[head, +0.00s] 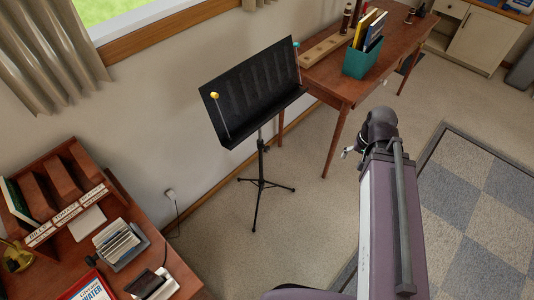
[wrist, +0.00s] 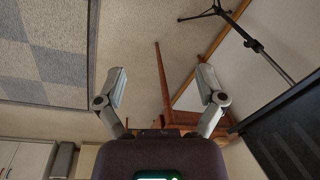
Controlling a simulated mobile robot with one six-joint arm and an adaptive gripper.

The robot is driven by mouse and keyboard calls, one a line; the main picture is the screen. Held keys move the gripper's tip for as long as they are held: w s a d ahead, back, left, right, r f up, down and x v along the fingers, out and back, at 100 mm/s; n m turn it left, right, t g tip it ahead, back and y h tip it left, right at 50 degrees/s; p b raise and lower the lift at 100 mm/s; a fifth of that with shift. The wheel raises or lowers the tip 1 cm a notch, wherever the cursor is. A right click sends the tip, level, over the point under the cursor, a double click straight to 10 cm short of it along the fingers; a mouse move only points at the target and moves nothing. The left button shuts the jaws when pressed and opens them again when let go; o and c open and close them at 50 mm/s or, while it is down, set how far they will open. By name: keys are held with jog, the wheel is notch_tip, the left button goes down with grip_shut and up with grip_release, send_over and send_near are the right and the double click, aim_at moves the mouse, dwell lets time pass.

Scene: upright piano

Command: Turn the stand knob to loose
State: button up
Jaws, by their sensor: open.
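A black music stand (head: 250,102) with a slanted desk, thin pole and tripod feet stands at mid-floor by the wall. A small dark collar or knob (head: 264,148) shows on its pole below the desk; its setting is too small to read. In the wrist view, which looks upside down, the collar (wrist: 257,46) is at upper right and the desk (wrist: 290,135) at lower right. My gripper (head: 350,152) is right of the stand, apart from it. Its two fingers (wrist: 162,82) are spread wide and empty. The stand pole is outside them, to the right.
A wooden table (head: 400,42) with a teal book box (head: 362,62) stands behind the stand. A wooden desk (head: 130,210) with a rack and papers is at lower left. A checkered rug (head: 470,200) lies right. Floor between stand and gripper is clear.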

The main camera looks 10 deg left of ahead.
jog(key=w+a+f+m+t+y+b, duration=0.2)
jog(key=w+a+f+m+y+b, duration=0.2)
jog(key=a+f+b, duration=0.6)
jog(key=m+t+y+b, duration=0.85)
jog(key=m+b, duration=1.05)
jog(key=b, duration=2.1)
send_near(268, 150)
jog(key=d+g+y, duration=0.2)
jog(key=d, duration=0.2)
jog(key=shift+s+a+f, duration=0.15)
jog(key=shift+a+f, duration=0.05)
jog(key=shift+f, duration=0.1)
jog(key=shift+a, duration=0.1)
jog(key=x, duration=1.3)
jog(key=shift+w+a, duration=0.25)
jog(key=c, duration=1.2)
